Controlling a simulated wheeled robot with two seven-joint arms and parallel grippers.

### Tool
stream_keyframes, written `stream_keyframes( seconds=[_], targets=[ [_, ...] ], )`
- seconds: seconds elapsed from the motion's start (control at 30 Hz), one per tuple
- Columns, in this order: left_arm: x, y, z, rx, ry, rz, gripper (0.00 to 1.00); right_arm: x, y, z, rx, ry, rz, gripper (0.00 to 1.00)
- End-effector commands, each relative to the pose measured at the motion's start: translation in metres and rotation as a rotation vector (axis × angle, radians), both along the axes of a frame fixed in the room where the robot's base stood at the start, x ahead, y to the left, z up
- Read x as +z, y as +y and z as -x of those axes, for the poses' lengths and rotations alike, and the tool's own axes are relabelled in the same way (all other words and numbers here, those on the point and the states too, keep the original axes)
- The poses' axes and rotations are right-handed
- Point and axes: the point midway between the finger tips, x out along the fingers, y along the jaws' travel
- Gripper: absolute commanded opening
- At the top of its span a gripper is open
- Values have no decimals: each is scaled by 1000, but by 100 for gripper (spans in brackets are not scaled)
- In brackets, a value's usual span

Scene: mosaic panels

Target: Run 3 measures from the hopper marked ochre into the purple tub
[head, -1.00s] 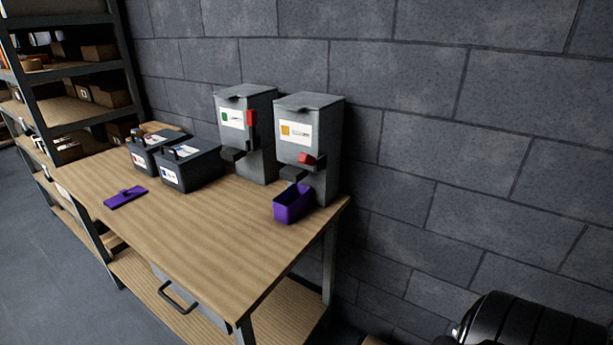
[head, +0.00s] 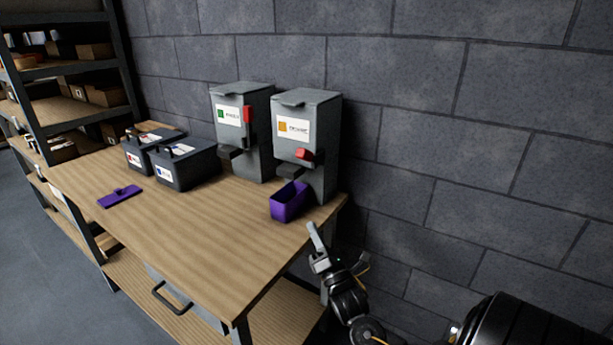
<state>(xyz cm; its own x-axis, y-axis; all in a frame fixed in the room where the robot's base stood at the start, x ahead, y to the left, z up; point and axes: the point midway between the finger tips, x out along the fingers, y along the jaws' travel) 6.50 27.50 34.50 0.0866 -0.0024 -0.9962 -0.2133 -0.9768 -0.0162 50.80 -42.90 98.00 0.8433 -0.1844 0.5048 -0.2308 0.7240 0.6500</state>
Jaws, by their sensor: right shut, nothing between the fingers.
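The hopper with the ochre square on its label (head: 321,152) is a grey box at the right end of the workbench; its printed word is too small to read. It has a red lever (head: 305,155) low on its front and a dark spout (head: 290,172) below. The open purple tub (head: 287,206) stands upright on the bench, under or just in front of that spout; I cannot make out any contents. My right gripper (head: 312,230) is shut and empty, beside the bench's right edge, below and right of the tub. My left gripper is not in view.
A second grey hopper with a green label (head: 256,155) and red lever stands to the left. Two dark lidded boxes (head: 186,170) (head: 140,158) and a flat purple lid (head: 120,196) are farther left on the bench (head: 205,235). The bench's front middle is clear.

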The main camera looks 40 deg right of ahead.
Motion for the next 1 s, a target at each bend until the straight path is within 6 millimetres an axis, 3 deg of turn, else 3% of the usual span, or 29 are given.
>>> stream_keyframes(
  seconds=[0.03,0.17,0.57,0.77,1.0],
  targets=[
    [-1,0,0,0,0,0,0,17,1,4,-18,-36,40,0],
    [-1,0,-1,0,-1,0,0,37,1,11,-49,-79,92,0],
    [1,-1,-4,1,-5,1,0,41,1,8,-52,-81,97,0],
    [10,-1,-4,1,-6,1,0,59,-3,-11,-53,-83,97,0],
    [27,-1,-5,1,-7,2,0,89,-12,-51,-53,-81,97,0]
  ],
)
